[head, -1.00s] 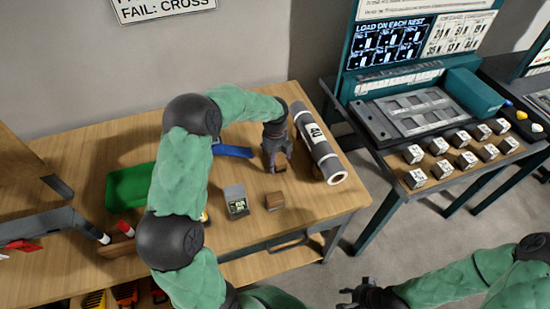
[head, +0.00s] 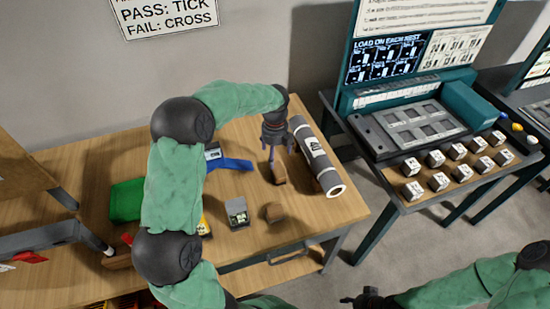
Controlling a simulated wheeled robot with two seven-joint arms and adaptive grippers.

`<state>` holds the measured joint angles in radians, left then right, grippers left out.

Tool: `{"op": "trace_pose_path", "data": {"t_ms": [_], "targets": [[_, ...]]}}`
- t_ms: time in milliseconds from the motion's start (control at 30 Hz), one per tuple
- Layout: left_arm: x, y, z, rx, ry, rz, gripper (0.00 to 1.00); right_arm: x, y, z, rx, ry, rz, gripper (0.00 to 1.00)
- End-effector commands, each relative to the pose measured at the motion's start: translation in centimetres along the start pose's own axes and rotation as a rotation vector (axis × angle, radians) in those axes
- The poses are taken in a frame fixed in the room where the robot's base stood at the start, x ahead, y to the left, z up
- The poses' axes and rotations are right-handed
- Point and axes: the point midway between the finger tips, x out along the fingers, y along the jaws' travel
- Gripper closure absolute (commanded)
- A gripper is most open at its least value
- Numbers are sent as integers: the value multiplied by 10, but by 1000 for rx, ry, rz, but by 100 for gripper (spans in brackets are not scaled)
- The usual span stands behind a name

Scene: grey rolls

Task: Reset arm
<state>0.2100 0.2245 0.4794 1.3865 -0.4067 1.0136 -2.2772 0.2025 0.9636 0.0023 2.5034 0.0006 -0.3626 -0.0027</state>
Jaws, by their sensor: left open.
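A grey roll (head: 322,165) with a white label and a pale end ring lies at the right end of the wooden table. My left gripper (head: 280,152) is open and empty, pointing down just left of the roll and apart from it.
A small boxed device (head: 236,212), a blue item (head: 232,165) and a green tray (head: 126,201) are on the table. A teal test station (head: 415,125) with several white-topped cubes stands on a separate table at right. A floor gap separates the tables.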

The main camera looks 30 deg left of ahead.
Motion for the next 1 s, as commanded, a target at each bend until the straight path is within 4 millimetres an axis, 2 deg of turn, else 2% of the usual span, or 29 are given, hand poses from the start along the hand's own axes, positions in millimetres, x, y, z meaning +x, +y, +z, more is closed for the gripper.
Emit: {"op": "trace_pose_path", "data": {"t_ms": [133,667,767,1000], "targets": [[-6,0,0,0,1,1,13,-2,-1,0,0,0,0,60],[-8,0,0,0,1,0,13,-2,-1,0,0,0,0,60],[-16,0,0,0,1,0,13,-10,-4,1,0,0,0,60],[-60,0,0,0,0,0,13,-52,-18,2,0,0,0,60]]}}
